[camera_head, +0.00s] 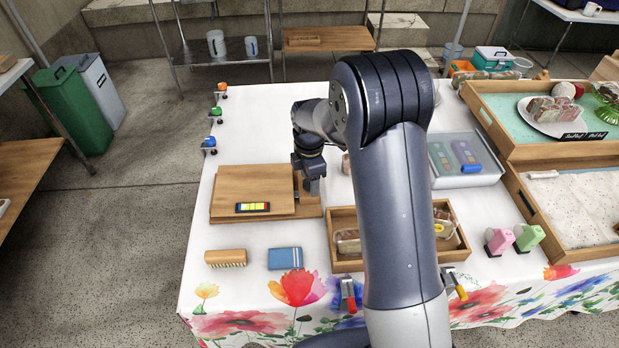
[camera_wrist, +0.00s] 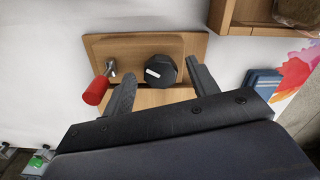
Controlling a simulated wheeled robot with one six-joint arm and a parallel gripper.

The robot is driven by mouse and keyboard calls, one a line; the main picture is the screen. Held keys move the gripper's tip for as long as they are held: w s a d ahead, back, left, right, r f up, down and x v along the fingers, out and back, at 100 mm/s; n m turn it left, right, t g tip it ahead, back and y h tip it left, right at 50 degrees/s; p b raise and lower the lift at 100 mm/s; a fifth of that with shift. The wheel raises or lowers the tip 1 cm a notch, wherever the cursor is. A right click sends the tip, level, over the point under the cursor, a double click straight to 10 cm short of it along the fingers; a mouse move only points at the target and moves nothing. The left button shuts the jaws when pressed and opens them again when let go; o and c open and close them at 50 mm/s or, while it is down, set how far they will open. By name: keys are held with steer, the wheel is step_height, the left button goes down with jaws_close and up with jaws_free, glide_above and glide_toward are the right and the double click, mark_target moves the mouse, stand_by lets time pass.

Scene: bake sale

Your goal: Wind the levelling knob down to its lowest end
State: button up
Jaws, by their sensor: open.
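The levelling knob (camera_wrist: 160,71) is black and faceted with a white mark, set on a wooden base (camera_wrist: 110,46) in the wrist view. My gripper (camera_wrist: 159,68) is open, with one finger on each side of the knob and a visible gap at the left finger; whether the right finger touches it I cannot tell. A red-handled lever (camera_wrist: 97,90) stands left of the knob. In the head view my gripper (camera_head: 309,186) is at the right end of the wooden board (camera_head: 240,185) and hides the knob.
A wooden tray (camera_head: 345,264) with packed goods stands right of the board. A brush (camera_head: 225,258) and a blue box (camera_head: 285,258) lie in front. Several clamps, one orange (camera_head: 221,88), line the left table edge. White cloth is clear behind the board.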

step_height(320, 180, up, 11)
stand_by(0.7)
steer(key=shift+f, duration=0.15)
step_height(320, 180, down, 11)
steer(key=shift+r, duration=0.1)
stand_by(0.3)
steer(key=shift+r, duration=0.1)
stand_by(0.4)
